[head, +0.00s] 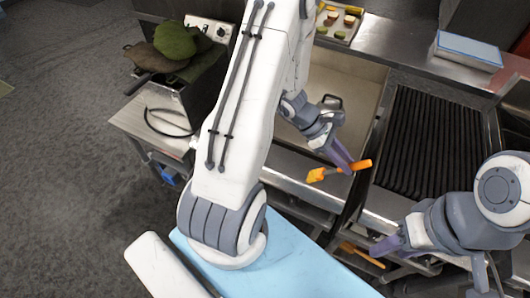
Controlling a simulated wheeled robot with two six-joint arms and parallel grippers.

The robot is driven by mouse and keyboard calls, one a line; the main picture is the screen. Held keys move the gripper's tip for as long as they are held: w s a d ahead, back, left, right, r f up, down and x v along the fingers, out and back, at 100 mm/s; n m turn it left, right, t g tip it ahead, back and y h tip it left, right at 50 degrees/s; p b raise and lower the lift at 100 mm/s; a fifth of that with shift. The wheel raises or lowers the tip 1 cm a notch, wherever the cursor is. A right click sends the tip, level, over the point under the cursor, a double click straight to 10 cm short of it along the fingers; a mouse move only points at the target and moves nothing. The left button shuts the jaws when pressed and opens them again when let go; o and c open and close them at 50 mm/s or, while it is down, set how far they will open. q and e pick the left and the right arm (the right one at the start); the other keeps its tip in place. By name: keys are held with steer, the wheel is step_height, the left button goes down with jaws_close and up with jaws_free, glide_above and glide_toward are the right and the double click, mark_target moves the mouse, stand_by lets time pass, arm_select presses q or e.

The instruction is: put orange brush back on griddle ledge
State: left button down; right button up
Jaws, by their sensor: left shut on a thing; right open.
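The orange brush (318,174) is held by my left gripper (345,165), which is shut on it. The brush lies roughly level over the steel front ledge (288,172) of the flat tan griddle (352,72). I cannot tell whether it touches the ledge. My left arm covers part of the griddle and ledge. My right gripper (384,246) is open and empty, lower right, in front of the black ribbed grill.
The black ribbed grill (428,145) stands right of the griddle. Another orange-handled item (362,254) is low near my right gripper. A tray with food (338,20) and a blue-topped box (468,50) are behind. Green and brown mitts (176,42) lie left.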

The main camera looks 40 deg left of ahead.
arm_select(q)
steer(key=s+a+g+y+p, duration=0.2)
steer(key=s+a+y+p, duration=0.3)
steer(key=s+a+y, duration=0.5)
steer(key=p, duration=0.5)
glide_above(279, 162)
steer(key=f, duration=0.7)
steer(key=shift+s+d, duration=0.2)
steer(key=shift+s, duration=0.1)
steer(key=shift+w+a+f, duration=0.1)
steer(key=shift+a+f, duration=0.05)
steer(key=shift+f, duration=0.1)
steer(key=shift+a+f, duration=0.1)
steer(key=shift+f, duration=0.15)
step_height(279, 162, down, 4)
steer(key=b, duration=0.4)
steer(key=shift+w, duration=0.1)
